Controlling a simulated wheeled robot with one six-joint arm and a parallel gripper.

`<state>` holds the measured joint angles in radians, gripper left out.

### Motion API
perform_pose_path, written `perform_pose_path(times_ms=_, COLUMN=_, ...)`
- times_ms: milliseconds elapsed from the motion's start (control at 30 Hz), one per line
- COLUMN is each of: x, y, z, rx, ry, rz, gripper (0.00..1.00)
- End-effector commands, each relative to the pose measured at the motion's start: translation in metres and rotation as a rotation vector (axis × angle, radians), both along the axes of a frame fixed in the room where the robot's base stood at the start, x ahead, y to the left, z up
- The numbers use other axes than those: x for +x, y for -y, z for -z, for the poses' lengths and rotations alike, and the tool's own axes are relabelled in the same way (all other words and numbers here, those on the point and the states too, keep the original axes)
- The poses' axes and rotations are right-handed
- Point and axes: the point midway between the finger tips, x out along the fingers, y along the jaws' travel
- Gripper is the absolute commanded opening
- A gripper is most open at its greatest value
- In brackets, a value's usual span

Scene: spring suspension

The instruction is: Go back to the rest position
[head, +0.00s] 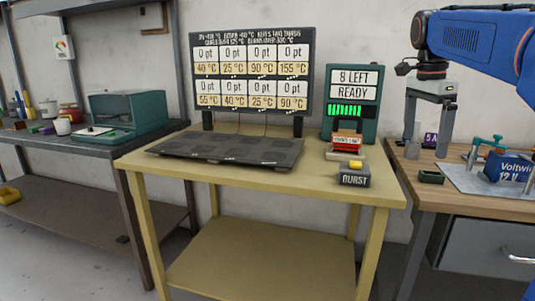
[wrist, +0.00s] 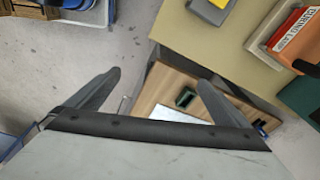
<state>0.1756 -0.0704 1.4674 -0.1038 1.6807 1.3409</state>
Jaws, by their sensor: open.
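My gripper (head: 428,120) hangs at the end of my blue arm, at the right in the head view, over the wooden bench on the right. In the wrist view its two dark fingers (wrist: 155,95) stand wide apart with nothing between them. It is open, empty and clear of the bench.
The yellow table (head: 270,178) carries a dark plate (head: 228,149), a green "8 LEFT READY" unit (head: 352,90) and a BURST button box (head: 355,176). The wooden bench (head: 455,178) holds a green tray (head: 431,177) and a blue Voltwin device (head: 508,168). Floor shows between the tables.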

Motion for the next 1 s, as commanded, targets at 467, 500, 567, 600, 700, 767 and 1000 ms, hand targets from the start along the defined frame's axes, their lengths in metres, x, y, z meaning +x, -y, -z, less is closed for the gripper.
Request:
perform_pose_path(times_ms=467, x=-0.106, y=-0.057, z=0.088, rx=-0.046, ry=0.085, rz=-0.622, gripper=1.0)
perform_pose_path(times_ms=500, x=-0.115, y=-0.061, z=0.098, rx=-0.054, ry=0.094, rz=-0.676, gripper=1.0)
perform_pose_path(times_ms=567, x=-0.13, y=-0.068, z=0.113, rx=-0.065, ry=0.106, rz=-0.759, gripper=1.0)
perform_pose_path(times_ms=600, x=-0.139, y=-0.072, z=0.124, rx=-0.074, ry=0.114, rz=-0.812, gripper=1.0)
perform_pose_path(times_ms=700, x=-0.163, y=-0.081, z=0.152, rx=-0.101, ry=0.134, rz=-0.947, gripper=1.0)
perform_pose_path(times_ms=767, x=-0.177, y=-0.086, z=0.17, rx=-0.118, ry=0.144, rz=-1.027, gripper=1.0)
perform_pose_path(times_ms=1000, x=-0.23, y=-0.104, z=0.242, rx=-0.197, ry=0.186, rz=-1.325, gripper=1.0)
